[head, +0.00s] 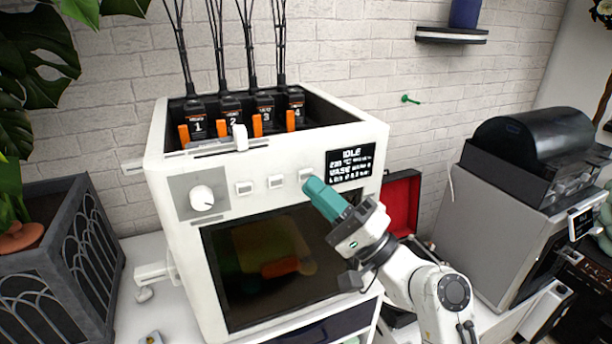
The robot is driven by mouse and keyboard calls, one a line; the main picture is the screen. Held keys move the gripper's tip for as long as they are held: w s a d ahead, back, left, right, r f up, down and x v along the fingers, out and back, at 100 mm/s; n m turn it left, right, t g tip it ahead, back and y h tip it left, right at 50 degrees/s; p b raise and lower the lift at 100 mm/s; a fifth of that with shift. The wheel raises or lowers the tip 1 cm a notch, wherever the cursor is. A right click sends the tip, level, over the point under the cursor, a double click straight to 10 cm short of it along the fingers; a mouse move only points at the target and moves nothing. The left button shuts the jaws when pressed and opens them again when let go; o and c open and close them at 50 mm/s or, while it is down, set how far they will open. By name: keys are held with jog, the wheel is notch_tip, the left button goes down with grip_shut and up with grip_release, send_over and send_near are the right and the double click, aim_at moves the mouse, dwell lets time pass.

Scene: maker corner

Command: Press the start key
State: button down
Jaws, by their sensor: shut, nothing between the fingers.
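A white printer-like machine (165,205) stands on the counter in the head view. Its front panel has a round knob (202,197) at left and three small pale keys in a row: a left key (244,188), a middle key (276,182) and a right key (306,174). I cannot read which is the start key. A dark display (350,167) right of the keys reads IDLE. My gripper (313,187), with teal fingers, is shut and empty. Its tip is at the lower edge of the right key and partly covers it; I cannot tell whether they touch.
Several numbered black-and-orange units (230,125) with cables sit in the machine's top. A dark window (265,260) fills its lower front. A dark planter (60,250) stands at left. An open red-lined case (402,205) and a grey machine (495,220) stand at right.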

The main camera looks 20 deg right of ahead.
jog(key=shift+w, duration=0.15)
jog(key=shift+w, duration=0.3)
jog(key=shift+w+b, duration=0.35)
jog(key=shift+b, duration=0.1)
dwell(0.8)
jog(key=shift+s, duration=0.8)
jog(key=s, duration=0.5)
dwell(0.5)
dwell(0.6)
